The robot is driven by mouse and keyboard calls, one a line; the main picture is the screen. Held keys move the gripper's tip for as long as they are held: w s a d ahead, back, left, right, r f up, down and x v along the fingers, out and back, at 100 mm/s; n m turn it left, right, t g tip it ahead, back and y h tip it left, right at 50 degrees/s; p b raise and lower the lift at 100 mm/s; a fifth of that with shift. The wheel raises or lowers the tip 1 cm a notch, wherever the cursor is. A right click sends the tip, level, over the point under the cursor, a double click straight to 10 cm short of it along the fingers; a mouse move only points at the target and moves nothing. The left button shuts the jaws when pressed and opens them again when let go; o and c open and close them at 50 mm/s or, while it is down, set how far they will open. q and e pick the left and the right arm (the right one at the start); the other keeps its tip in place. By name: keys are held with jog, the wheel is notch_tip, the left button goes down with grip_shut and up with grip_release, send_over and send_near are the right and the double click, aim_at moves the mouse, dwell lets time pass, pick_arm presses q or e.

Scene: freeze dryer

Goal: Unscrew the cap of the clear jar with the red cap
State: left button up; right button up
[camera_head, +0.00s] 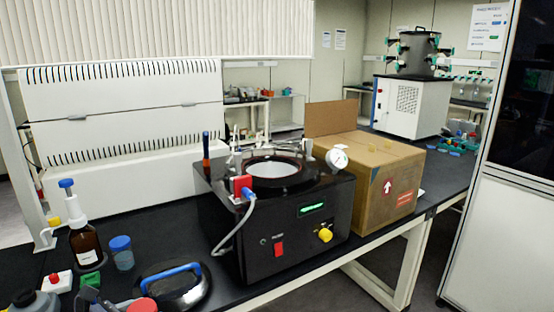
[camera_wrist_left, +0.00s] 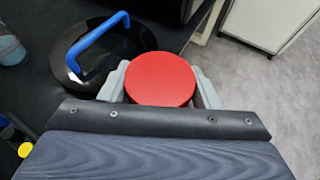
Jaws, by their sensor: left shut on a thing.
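The round red cap (camera_wrist_left: 160,79) is seen from above in the left wrist view, between the pale grey fingers of my left gripper (camera_wrist_left: 161,84). The gripper is shut on the cap, with one finger against each side. The clear jar's body is hidden under the cap and the gripper. In the head view the red cap (camera_head: 142,305) shows at the bottom edge, cut off by the frame. My right gripper is in neither view.
A black round lid with a blue handle (camera_head: 172,285) lies close beside the cap. A blue-capped jar (camera_head: 121,252) and a brown bottle (camera_head: 86,245) stand farther left. The black freeze dryer (camera_head: 275,245) and a cardboard box (camera_head: 385,185) stand to the right.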

pick_arm(q)
jog(key=w+d+f+m+g+h+p, duration=0.1)
jog(key=d+f+m+g+h+p, duration=0.2)
jog(key=d+f, duration=0.6)
jog(key=shift+d+m+h, duration=0.5)
jog(key=shift+d+m, duration=0.1)
jog(key=shift+m, duration=0.2)
jog(key=shift+d+g, duration=0.1)
jog(key=shift+g, duration=0.2)
